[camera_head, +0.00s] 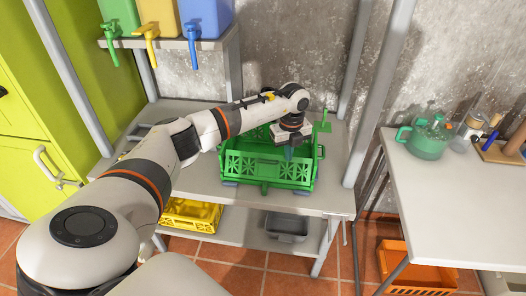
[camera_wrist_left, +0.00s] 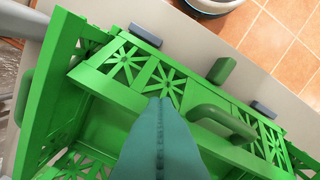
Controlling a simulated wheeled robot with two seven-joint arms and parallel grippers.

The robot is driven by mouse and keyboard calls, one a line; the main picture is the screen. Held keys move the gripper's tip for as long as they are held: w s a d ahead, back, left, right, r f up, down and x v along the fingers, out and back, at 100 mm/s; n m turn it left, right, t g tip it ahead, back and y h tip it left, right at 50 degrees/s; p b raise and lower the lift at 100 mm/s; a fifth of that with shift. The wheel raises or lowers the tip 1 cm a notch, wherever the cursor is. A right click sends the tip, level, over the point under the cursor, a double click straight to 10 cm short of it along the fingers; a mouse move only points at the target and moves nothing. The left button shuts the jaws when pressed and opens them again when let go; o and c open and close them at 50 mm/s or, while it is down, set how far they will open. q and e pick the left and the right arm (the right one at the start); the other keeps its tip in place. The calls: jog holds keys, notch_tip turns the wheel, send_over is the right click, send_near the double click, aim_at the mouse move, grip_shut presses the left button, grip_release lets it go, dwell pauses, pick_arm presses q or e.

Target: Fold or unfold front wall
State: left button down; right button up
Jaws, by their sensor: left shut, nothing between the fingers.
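A green folding crate (camera_head: 265,186) with star-patterned cut-outs stands on the grey worktable. Its front wall (camera_head: 240,165) faces me and seems raised; its exact tilt is hard to tell. The wrist view shows the front wall (camera_wrist_left: 125,66) from above, with a handle (camera_wrist_left: 222,122) on it, and a side wall (camera_wrist_left: 50,90) at the left. My left gripper (camera_head: 288,154) reaches over the crate and points down near the front wall. Its shut, empty fingers (camera_wrist_left: 160,108) overlap the wall in the wrist view; contact cannot be told. My right gripper is out of view.
A shelf with green, yellow and blue dispensers (camera_head: 205,15) stands behind at the left. A yellow crate (camera_head: 190,214) and grey bin (camera_head: 287,226) sit on the lower shelf. A second table (camera_head: 440,190) at right holds a green pot (camera_head: 428,140), with an orange crate (camera_head: 410,265) below.

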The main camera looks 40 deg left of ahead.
pick_arm(q)
jog(key=shift+w+a+b, duration=0.3)
jog(key=shift+w, duration=0.25)
jog(key=shift+r, duration=0.1)
jog(key=shift+r+p, duration=1.7)
jog(key=shift+r, duration=0.25)
jog(key=shift+w+a+b, duration=0.25)
jog(key=shift+w+b, duration=0.05)
jog(key=shift+w, duration=0.05)
jog(key=shift+f, duration=0.15)
